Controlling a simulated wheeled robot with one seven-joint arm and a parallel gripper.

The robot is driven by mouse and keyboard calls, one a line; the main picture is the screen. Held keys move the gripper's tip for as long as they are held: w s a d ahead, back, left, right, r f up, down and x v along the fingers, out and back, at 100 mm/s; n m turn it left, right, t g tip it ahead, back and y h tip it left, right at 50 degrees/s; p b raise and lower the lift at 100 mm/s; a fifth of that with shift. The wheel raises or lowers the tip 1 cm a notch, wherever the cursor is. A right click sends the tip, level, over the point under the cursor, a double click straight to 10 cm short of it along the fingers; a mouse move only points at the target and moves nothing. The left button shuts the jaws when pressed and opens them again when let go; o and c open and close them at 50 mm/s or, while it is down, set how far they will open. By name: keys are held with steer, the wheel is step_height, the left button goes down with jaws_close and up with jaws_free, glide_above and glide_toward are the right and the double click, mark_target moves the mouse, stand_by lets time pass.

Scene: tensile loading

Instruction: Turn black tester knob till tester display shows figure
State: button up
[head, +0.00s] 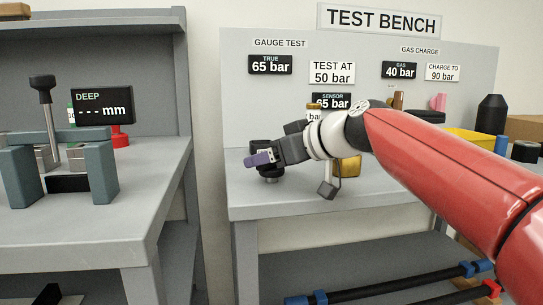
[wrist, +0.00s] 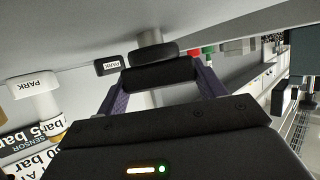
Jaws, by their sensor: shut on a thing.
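The black tester knob (head: 264,146) stands at the left front of the test bench, partly hidden behind my gripper (head: 262,159). In the wrist view, my gripper (wrist: 160,80) has its two purple fingers on either side of the knob's black cylinder (wrist: 158,76), shut on it. A black disc (wrist: 153,52) and a pale stem lie beyond it, towards the bench top. The black TRUE display (head: 270,65) on the back panel reads 65 bar. The white card (head: 332,72) reads TEST AT 50 bar. The SENSOR display (head: 331,102) also reads 65 bar, partly hidden by my arm.
The GAS display (head: 399,70) reads 40 bar, beside a CHARGE TO 90 bar card (head: 442,72). A brass-coloured block (head: 348,167) stands behind my wrist. A separate bench (head: 150,165) at left holds a DEEP display (head: 102,106). A gap separates the benches.

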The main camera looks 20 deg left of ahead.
steer(key=shift+m+t, duration=0.3)
steer(key=shift+s+m+t+h, duration=0.1)
steer(key=shift+m+t+h, duration=0.3)
steer(key=shift+m+t, duration=0.1)
steer(key=shift+r+m+t+h+p, duration=0.25)
steer(key=shift+m+t+h+p, duration=0.25)
steer(key=shift+m+t, duration=0.25)
steer(key=m+t+h+p, duration=0.1)
steer(key=p, duration=0.1)
steer(key=shift+m+t+p, duration=0.25)
steer(key=shift+p, duration=0.05)
steer(key=shift+m+t+p, duration=0.3)
steer(key=shift+p, duration=0.4)
steer(key=shift+f+m+h+p, duration=0.15)
steer(key=shift+m+h+p, duration=0.15)
steer(key=shift+h+p, duration=0.15)
steer(key=o, duration=1)
